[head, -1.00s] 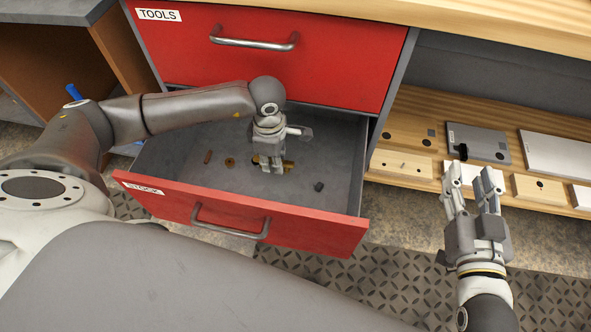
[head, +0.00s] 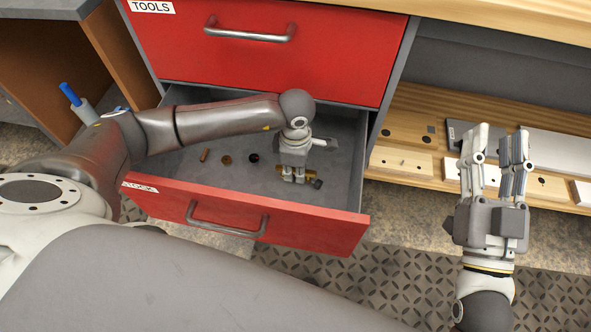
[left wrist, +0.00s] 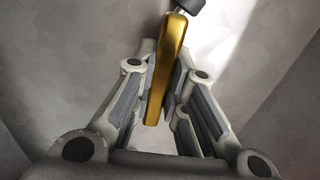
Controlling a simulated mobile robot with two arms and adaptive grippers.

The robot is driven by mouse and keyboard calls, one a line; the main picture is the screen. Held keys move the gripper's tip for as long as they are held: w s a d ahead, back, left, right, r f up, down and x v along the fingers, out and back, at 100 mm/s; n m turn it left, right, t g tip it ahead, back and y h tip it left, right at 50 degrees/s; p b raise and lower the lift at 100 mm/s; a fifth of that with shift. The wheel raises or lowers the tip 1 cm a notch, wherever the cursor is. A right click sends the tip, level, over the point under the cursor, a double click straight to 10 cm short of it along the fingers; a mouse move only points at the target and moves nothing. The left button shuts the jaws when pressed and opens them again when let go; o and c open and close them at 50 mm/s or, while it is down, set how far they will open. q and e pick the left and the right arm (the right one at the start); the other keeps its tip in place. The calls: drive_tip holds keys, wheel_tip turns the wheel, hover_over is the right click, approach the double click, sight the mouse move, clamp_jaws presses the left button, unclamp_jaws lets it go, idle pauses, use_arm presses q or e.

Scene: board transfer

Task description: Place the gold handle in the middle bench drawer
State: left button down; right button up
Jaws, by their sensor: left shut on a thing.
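The gold handle (head: 311,178) is low inside the open red middle drawer (head: 315,233), toward its right side. My left gripper (head: 293,180) reaches down into the drawer and is shut on the handle. In the left wrist view the handle (left wrist: 167,70) is a long gold bar between the fingers (left wrist: 158,95), its far end pointing to the top. I cannot tell whether it touches the drawer floor. My right gripper (head: 499,135) is open and empty, in front of the wooden shelf on the right.
The TOOLS drawer (head: 330,60) above is shut. The shelf (head: 385,158) holds boards and blocks.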

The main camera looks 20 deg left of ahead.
use_arm(q)
drive_tip(key=shift+f, duration=0.1)
drive_tip(key=c, duration=1.5)
unclamp_jaws()
use_arm(e)
drive_tip(key=shift+s+r, duration=0.15)
drive_tip(key=shift+r, duration=0.25)
drive_tip(key=shift+f, duration=0.1)
